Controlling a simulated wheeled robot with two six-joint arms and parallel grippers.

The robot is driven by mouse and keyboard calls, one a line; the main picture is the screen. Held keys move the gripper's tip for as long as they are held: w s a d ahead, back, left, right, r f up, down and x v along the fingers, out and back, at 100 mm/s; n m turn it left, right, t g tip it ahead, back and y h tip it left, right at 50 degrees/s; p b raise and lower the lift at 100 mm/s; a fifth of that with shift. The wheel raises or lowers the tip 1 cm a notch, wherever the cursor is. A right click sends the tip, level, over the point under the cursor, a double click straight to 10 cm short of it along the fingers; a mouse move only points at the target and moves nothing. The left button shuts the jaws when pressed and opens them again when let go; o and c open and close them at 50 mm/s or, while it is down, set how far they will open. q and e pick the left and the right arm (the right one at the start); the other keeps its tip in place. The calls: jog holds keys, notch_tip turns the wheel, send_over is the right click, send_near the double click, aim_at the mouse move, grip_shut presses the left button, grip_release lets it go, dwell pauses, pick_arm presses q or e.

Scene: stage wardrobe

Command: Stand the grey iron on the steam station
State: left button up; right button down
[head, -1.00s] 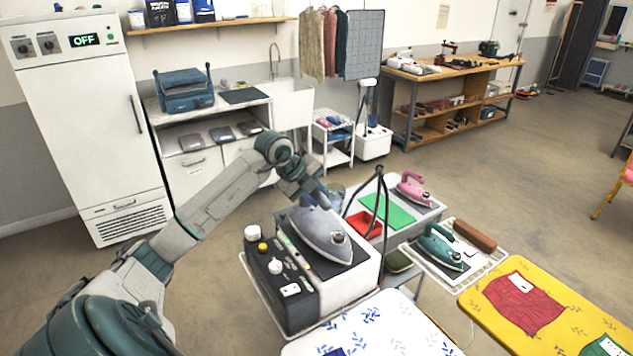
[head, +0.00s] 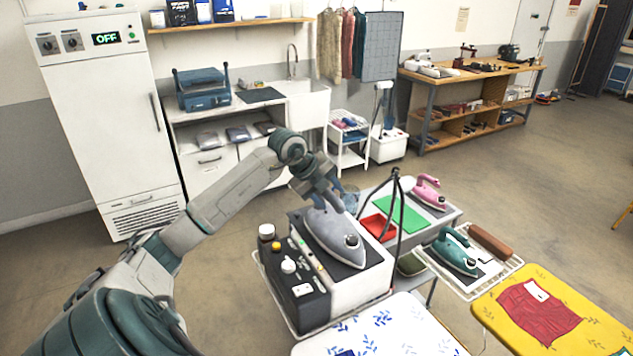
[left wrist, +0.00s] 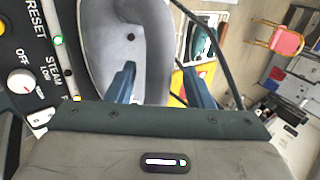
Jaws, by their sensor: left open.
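The grey iron (head: 326,232) rests on the dark pad on top of the steam station (head: 362,287), its pointed end towards the front right. The station has a black control panel on its left and a white body. My left gripper (head: 325,196) is at the iron's rear end. In the left wrist view the grey iron (left wrist: 105,40) fills the upper middle. There, my left gripper (left wrist: 160,72) has its fingers wide apart, one overlapping the iron's body, the other to the right of it. I cannot tell whether they touch. My right gripper is not in view.
A black cable stand (head: 393,205) rises right behind the station. A teal iron (head: 455,253) and a pink iron (head: 428,190) stand to the right. A white patterned ironing board (head: 385,335) is in front, a yellow one (head: 570,310) at right.

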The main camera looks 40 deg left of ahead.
pick_arm(q)
jog(key=b+v, duration=0.4)
jog(key=v, duration=0.7)
jog(key=shift+b, duration=0.4)
jog(key=shift+w+d+f, duration=0.1)
jog(key=shift+d, duration=0.05)
